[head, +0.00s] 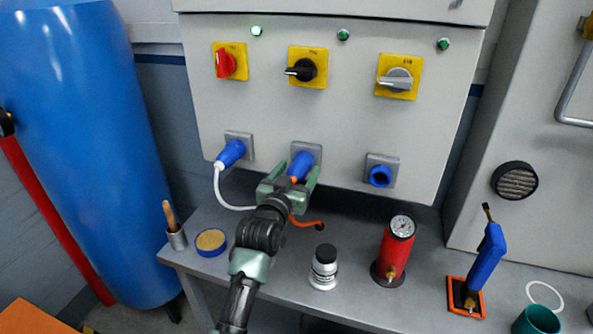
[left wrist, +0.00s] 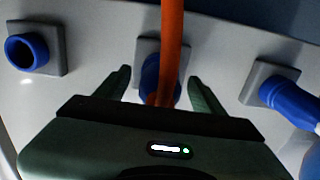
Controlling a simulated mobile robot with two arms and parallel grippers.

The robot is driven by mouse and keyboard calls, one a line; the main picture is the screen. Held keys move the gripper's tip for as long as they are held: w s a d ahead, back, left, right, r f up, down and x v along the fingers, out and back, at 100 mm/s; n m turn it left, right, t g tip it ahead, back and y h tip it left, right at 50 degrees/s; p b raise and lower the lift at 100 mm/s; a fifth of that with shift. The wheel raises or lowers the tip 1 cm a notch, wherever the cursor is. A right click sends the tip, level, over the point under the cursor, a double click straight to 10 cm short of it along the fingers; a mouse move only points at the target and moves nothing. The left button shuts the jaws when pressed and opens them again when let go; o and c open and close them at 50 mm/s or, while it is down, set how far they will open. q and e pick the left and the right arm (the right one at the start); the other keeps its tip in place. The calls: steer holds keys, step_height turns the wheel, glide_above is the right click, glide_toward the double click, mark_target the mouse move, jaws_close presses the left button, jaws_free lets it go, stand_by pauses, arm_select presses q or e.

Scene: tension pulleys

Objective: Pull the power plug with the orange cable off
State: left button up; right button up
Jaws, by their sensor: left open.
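The blue power plug (head: 301,164) with the orange cable sits in the middle socket of the grey panel. In the left wrist view the plug (left wrist: 153,72) shows between my two fingers, partly behind the orange cable (left wrist: 172,40). The cable also shows below my gripper in the head view (head: 298,221). My left gripper (head: 294,177) is open, with a finger on either side of the plug; contact cannot be told. It also shows in the left wrist view (left wrist: 163,82). My right gripper is not in view.
A blue plug with a white cable (head: 231,153) is in the left socket; the right socket (head: 380,175) is empty. Below on the bench stand a round tin (head: 211,242), a white jar (head: 324,268), a red gauge cylinder (head: 394,252) and a blue torch (head: 483,262).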

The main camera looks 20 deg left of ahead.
arm_select(q)
steer(key=shift+p, duration=0.6)
stand_by(0.7)
jaws_close()
stand_by(0.3)
steer(key=shift+s+f, duration=0.1)
steer(key=shift+s, duration=0.1)
steer(key=shift+s+a+r+p, duration=0.1)
steer(key=shift+s+r+p, duration=0.1)
steer(key=shift+s+p, duration=0.5)
steer(key=shift+s, duration=0.45)
steer(key=shift+s+p, duration=0.95)
steer(key=shift+s, duration=0.75)
steer(key=shift+f, duration=0.1)
